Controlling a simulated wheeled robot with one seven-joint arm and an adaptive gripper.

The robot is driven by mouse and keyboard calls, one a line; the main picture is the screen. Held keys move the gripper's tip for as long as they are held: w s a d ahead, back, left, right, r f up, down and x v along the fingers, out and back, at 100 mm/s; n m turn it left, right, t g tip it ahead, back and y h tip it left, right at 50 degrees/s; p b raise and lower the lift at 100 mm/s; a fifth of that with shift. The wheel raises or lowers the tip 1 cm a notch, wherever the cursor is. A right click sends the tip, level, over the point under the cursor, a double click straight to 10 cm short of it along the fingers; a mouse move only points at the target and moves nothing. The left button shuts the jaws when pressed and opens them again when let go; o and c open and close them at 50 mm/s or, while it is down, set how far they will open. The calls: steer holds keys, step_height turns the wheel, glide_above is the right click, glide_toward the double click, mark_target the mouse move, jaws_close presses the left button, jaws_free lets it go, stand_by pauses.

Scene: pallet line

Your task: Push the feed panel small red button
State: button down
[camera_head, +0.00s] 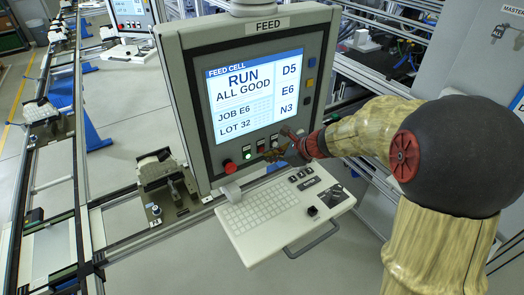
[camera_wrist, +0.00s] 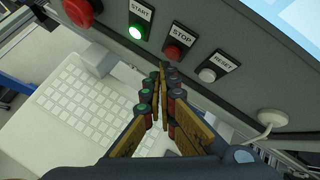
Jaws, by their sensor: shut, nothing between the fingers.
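The FEED panel (camera_head: 190,100) stands in the middle of the head view, its screen reading "RUN ALL GOOD". In the wrist view the small red button (camera_wrist: 173,52) sits under the STOP label, between the lit green START button (camera_wrist: 136,31) and the pale RESET button (camera_wrist: 208,75). My gripper (camera_wrist: 164,72) is shut and empty, its fingertips just below the STOP button in the picture. Whether they touch it I cannot tell. In the head view my gripper (camera_head: 290,146) is at the panel's lower edge, near the button row.
A larger red button (camera_wrist: 79,11) is left of START; it also shows in the head view (camera_head: 229,166). A keyboard shelf (camera_head: 270,218) with a front handle juts out below the panel. A white cable plug (camera_wrist: 270,118) sits right of RESET. Conveyor rails (camera_head: 120,195) run along the left.

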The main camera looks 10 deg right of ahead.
steer(key=shift+w+a, duration=0.15)
steer(key=shift+w, duration=0.2)
steer(key=shift+w+a, duration=0.15)
steer(key=shift+w, duration=0.3)
stand_by(0.8)
stand_by(0.3)
steer(key=shift+s+d, duration=0.3)
steer(key=shift+s, duration=0.55)
steer(key=s, duration=0.1)
steer(key=s+d, duration=0.1)
steer(key=s, duration=0.1)
steer(key=s+b, duration=0.1)
steer(key=shift+s+d, duration=0.25)
steer(key=shift+s, duration=0.15)
stand_by(0.5)
